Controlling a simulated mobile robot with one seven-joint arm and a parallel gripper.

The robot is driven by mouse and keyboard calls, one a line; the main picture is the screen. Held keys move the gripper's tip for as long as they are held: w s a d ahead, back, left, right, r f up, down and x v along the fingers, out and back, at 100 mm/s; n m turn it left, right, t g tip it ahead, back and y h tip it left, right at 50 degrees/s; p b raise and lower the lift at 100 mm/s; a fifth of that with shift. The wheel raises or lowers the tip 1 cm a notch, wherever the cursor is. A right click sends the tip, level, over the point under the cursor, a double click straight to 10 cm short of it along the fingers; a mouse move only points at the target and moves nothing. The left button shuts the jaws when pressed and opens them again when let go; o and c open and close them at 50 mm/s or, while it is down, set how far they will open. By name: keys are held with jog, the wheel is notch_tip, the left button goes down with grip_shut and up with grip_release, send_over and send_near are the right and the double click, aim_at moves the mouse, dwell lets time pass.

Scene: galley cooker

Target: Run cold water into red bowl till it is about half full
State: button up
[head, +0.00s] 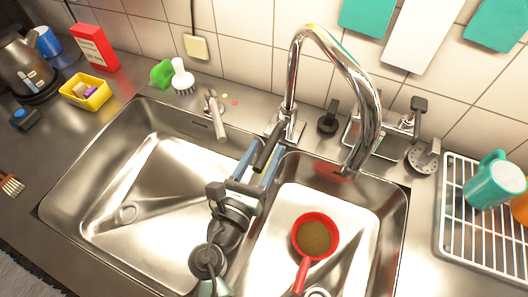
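A round red vessel (334,231) with a long handle sits in the right basin (376,235). Its inside looks brown and mottled; I cannot tell what that is. The tall chrome tap (371,104) arches over this basin, its outlet up and to the right of the vessel in the picture. No water stream shows. The tap's dark lever (268,148) slants down from its base. My gripper (267,149), with two blue fingers, is by the lever. The fingers are apart, one on each side of it, with a gap visible; contact is unclear.
The left basin (165,165) is empty. A second small fitting (216,115) stands behind it. A yellow tub (86,100) and kettle (22,65) stand left.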

jog(key=b+v, duration=0.1)
jog(key=v, duration=1.2)
jog(key=shift+d, duration=0.1)
dwell(0.3)
